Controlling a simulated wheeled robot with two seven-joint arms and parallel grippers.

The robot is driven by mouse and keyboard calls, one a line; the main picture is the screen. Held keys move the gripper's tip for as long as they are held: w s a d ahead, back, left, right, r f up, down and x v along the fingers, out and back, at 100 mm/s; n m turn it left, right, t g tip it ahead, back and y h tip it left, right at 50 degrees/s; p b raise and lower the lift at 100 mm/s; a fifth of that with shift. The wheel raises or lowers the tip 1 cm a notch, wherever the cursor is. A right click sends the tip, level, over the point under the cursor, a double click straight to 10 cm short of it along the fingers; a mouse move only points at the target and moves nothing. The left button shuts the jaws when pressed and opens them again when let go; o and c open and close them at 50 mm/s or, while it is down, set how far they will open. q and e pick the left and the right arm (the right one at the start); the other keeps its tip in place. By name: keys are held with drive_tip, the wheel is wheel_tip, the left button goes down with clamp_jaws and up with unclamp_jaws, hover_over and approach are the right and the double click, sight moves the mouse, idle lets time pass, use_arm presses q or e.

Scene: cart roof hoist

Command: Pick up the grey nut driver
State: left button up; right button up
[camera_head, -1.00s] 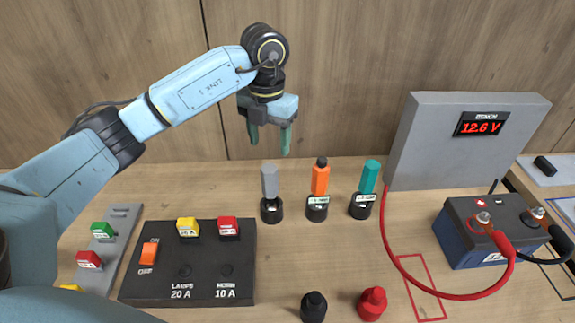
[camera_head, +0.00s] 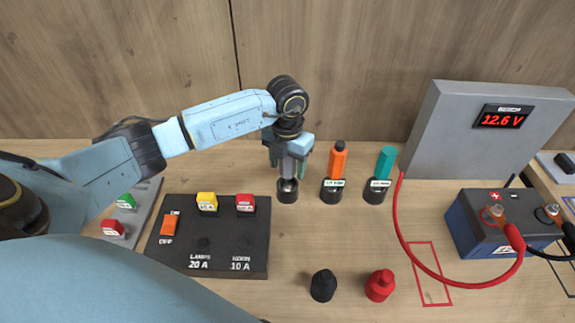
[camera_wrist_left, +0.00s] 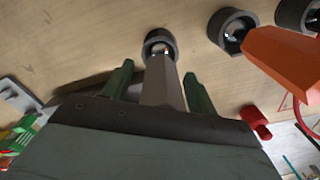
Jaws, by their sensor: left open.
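The grey nut driver (camera_head: 289,167) stands upright in its black round holder (camera_head: 287,190), left of the orange and teal drivers. My left gripper (camera_head: 289,167) is over it from above, with its green fingers on either side of the grey handle. In the left wrist view the grey handle (camera_wrist_left: 161,82) lies between the two open fingers (camera_wrist_left: 159,85), with a gap on each side. The driver's lower end is in the holder (camera_wrist_left: 159,44). My right gripper does not show.
The orange driver (camera_head: 337,161) and teal driver (camera_head: 384,163) stand in holders close on the right. A black fuse panel (camera_head: 215,259) lies front left. A black cap (camera_head: 323,285) and a red cap (camera_head: 380,285) stand in front. A battery (camera_head: 490,235) with a red cable is at right.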

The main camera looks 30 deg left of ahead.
use_arm(q)
drive_tip(key=shift+f, duration=0.1)
drive_tip(key=shift+c, duration=0.2)
clamp_jaws()
